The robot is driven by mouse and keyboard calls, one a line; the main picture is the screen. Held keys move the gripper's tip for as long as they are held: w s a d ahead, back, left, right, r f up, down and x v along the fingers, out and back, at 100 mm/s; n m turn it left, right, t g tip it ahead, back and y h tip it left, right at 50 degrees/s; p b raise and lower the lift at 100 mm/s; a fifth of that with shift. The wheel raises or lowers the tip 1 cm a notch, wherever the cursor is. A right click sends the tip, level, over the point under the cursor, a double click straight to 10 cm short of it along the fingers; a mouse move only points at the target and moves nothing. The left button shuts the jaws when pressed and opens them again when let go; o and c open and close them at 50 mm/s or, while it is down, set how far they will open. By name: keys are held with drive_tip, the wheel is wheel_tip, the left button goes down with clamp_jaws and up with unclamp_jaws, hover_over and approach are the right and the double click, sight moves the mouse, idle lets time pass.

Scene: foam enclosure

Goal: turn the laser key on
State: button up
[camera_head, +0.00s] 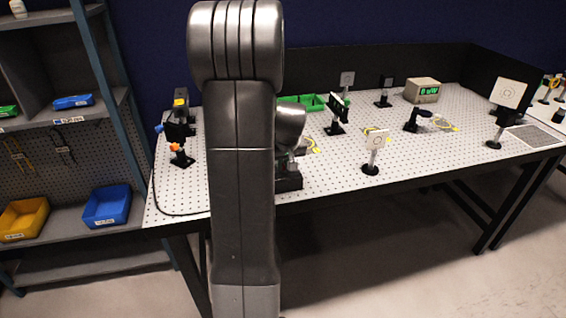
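No laser key can be made out in this view; my arm stands in front of part of the optical table (330,185). A low black block (289,183) shows just right of my arm at the table's front edge, its left part hidden. I cannot tell whether it is the laser. My arm's wrist end hangs just above this block. The gripper there is small and mostly hidden, and its fingers cannot be made out. A meter box (422,91) at the back right has a green display that seems to read 0.
Left of my arm stand a black mount with blue and orange knobs (178,140) and a cable. Shelves with bins (106,206) stand left.

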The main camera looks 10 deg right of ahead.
clamp_jaws()
drive_tip(key=shift+m, duration=0.4)
drive_tip(key=m+b, duration=0.1)
drive_tip(key=m+h+b, duration=0.1)
drive_tip(key=m, duration=0.1)
drive_tip(key=shift+a+f+h+b, duration=0.1)
drive_tip(key=shift+f+h+b, duration=0.1)
drive_tip(key=shift+h+b, duration=0.1)
drive_tip(key=m+h+b, duration=0.1)
drive_tip(key=m+b, duration=0.1)
drive_tip(key=m, duration=0.1)
drive_tip(key=m+g+h+b, duration=0.1)
drive_tip(key=m+b, duration=0.1)
drive_tip(key=b, duration=0.1)
drive_tip(key=shift+w+a+m, duration=0.1)
drive_tip(key=shift+w+m, duration=0.05)
drive_tip(key=shift+m, duration=0.25)
drive_tip(key=m+g+b, duration=0.1)
drive_tip(key=m, duration=0.1)
drive_tip(key=m+b, duration=0.1)
drive_tip(key=m, duration=0.1)
drive_tip(key=shift+r+g+h, duration=0.1)
drive_tip(key=shift+g+h, duration=0.3)
drive_tip(key=shift+w+r+m+g+b, duration=0.1)
drive_tip(key=shift+m+g+b, duration=0.5)
drive_tip(key=shift+m, duration=1.5)
drive_tip(key=shift+g, duration=0.3)
drive_tip(key=o, duration=0.6)
unclamp_jaws()
